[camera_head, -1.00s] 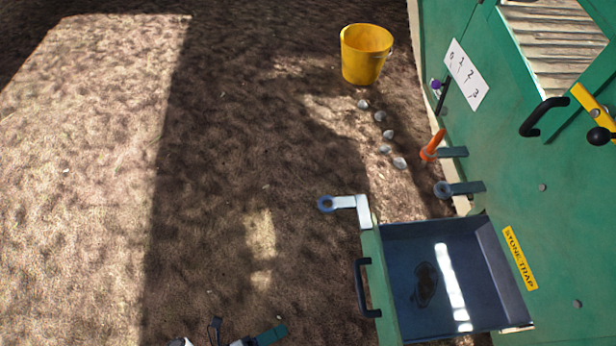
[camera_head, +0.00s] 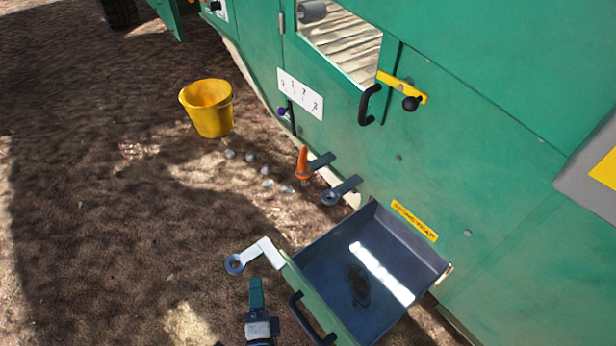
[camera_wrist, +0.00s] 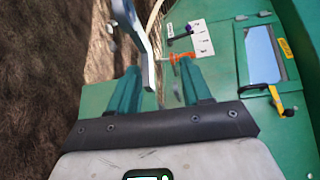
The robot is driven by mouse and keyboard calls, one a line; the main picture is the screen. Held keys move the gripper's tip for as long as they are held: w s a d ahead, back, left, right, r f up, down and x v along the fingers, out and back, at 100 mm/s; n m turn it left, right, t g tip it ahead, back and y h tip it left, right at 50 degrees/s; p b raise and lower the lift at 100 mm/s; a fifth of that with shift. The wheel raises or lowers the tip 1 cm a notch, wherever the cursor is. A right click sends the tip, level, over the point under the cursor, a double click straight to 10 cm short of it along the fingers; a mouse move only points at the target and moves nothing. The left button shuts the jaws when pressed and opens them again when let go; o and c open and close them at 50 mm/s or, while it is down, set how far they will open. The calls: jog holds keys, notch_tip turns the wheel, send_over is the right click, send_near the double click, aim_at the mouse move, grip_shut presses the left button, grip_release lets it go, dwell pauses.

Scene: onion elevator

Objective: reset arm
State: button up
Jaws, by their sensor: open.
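A white bracket with a ring (camera_head: 258,254) sits at the drawer's corner, above my gripper in the picture.
The green machine wall (camera_head: 490,190) fills the right side. An orange peg (camera_head: 303,163), a grey ringed bar (camera_head: 342,190) and a yellow lever (camera_head: 402,88) stick out from it. A yellow bucket (camera_head: 208,108) and several stones (camera_head: 252,157) lie on the ground. The ground at left is clear.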

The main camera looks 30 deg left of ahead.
jog(key=w+d+r+n+g+y, duration=0.1)
jog(key=w+d+r+n+g, duration=0.1)
jog(key=w+d+r+n, duration=0.3)
jog(key=w+d+r+n+g, duration=0.25)
jog(key=w+d+n, duration=0.2)
jog(key=d, duration=0.25)
jog(key=w+d+r+n+h, duration=0.1)
jog(key=d+h, duration=0.2)
jog(key=d, duration=0.8)
jog(key=d+r+n+h, duration=0.1)
jog(key=d+n+h, duration=0.15)
jog(key=d, duration=0.75)
jog(key=s+d+r+m+g+h, duration=0.1)
jog(key=s+d+r+g+h, duration=0.3)
jog(key=d, duration=0.6)
jog(key=s+d+f+m+t+h, duration=0.1)
jog(key=s+d+m+h, duration=0.15)
jog(key=s+d, duration=0.5)
jog(key=s+d+f+g, duration=0.3)
jog(key=s+f+g, duration=0.25)
jog(key=s, duration=0.45)
notch_tip(320, 180, up, 35)
jog(key=p, duration=3.5)
jog(key=shift+w+t+h, duration=0.3)
jog(key=shift+w+t, duration=0.1)
jog(key=shift+w, duration=0.05)
jog(key=shift+a+n, duration=0.15)
jog(key=shift+n, duration=0.1)
